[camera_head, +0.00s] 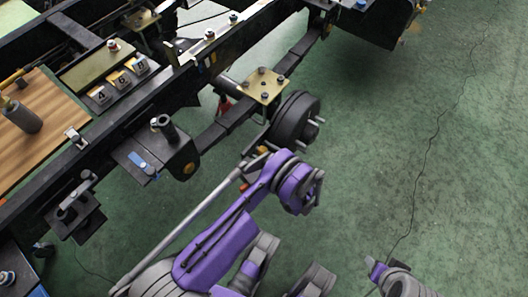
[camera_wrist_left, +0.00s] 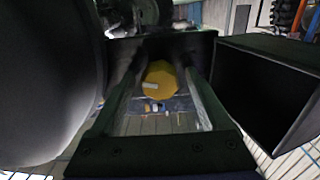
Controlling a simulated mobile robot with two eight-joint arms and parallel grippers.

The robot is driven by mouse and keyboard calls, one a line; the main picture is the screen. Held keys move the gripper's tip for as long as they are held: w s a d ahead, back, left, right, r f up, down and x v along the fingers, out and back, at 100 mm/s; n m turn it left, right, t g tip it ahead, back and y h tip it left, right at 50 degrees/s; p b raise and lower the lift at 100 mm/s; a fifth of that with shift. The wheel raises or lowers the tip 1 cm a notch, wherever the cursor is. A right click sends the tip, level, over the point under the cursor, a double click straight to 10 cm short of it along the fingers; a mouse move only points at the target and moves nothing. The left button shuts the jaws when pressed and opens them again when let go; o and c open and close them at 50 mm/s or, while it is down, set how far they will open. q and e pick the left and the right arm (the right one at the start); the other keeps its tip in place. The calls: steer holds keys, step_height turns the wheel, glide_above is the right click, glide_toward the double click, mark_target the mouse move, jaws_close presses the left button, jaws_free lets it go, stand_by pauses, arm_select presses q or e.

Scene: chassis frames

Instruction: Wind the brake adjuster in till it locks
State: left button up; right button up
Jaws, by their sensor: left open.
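A yellow, many-sided part, likely the brake adjuster (camera_wrist_left: 159,80), shows in the left wrist view with a pale mark on its face. It lies beyond and between the two fingers of my left gripper (camera_wrist_left: 160,104), which are spread apart with nothing between them. In the head view, my left gripper (camera_head: 252,162) is mostly hidden by my purple arm, close to the near side of the dark brake drum (camera_head: 292,118). A small orange part shows beside it. I cannot tell whether a finger touches it.
The black chassis rail (camera_head: 190,80) runs diagonally across the head view. A gold plate (camera_head: 264,85) with several bolts sits above the axle. A wooden board (camera_head: 30,135) lies at the left. The green floor (camera_head: 430,150) at the right is clear.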

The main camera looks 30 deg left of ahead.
arm_select(q)
jaws_close()
stand_by(0.3)
steer(key=shift+m, duration=0.3)
steer(key=m, duration=1)
steer(key=shift+m, duration=0.3)
steer(key=shift+f+m, duration=0.1)
steer(key=shift+m, duration=1.9)
